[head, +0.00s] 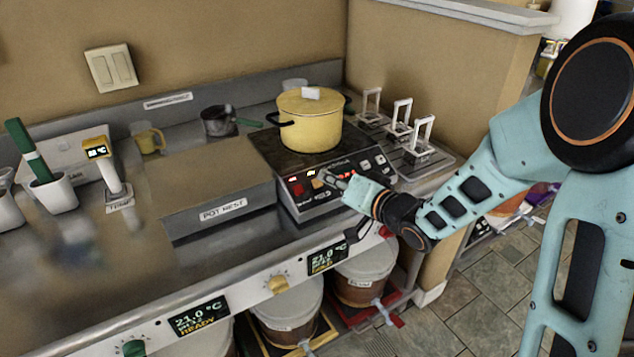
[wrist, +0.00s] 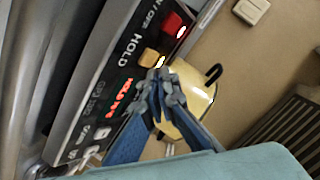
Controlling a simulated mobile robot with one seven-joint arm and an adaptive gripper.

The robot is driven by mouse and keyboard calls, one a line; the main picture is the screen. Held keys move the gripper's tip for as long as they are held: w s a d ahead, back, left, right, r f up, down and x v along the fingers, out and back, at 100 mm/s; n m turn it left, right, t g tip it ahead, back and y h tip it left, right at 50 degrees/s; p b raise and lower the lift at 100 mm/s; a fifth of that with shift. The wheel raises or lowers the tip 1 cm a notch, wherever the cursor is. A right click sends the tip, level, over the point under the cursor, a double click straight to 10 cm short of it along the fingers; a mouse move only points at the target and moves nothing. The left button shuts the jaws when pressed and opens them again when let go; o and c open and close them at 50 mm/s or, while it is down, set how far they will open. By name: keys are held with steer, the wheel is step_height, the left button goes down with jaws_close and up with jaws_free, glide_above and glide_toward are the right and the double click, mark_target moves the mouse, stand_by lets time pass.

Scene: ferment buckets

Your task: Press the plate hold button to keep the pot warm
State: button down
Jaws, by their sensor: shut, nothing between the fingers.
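The yellow lidded pot (head: 310,122) stands on the black hot plate (head: 262,142); part of it also shows behind my fingers in the wrist view (wrist: 196,100). The plate's front panel (wrist: 98,85) carries a red on/off button (wrist: 173,23) and an orange button (wrist: 148,57) marked HOLD. A small light glows beside each button. Red display text on the panel begins with HOLD. My gripper (wrist: 160,76) is shut and empty, its fingertips right by the orange button; I cannot tell whether they touch it. In the head view my gripper (head: 332,180) is at the panel front.
A grey POT REST block (head: 222,208) is left of the plate. White-handled frames (head: 402,115) stand on a tray to the right. A thermometer (head: 112,170) and cups are further left. Lidded buckets (head: 286,305) stand below the counter.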

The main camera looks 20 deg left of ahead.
steer(key=r+p, duration=0.1)
steer(key=s+d+r+p, duration=0.1)
steer(key=r+p, duration=0.1)
steer(key=s+d+r+p, duration=0.1)
steer(key=r+p, duration=0.1)
steer(key=shift+d+r, duration=0.1)
stand_by(0.3)
steer(key=shift+w, duration=0.1)
stand_by(0.3)
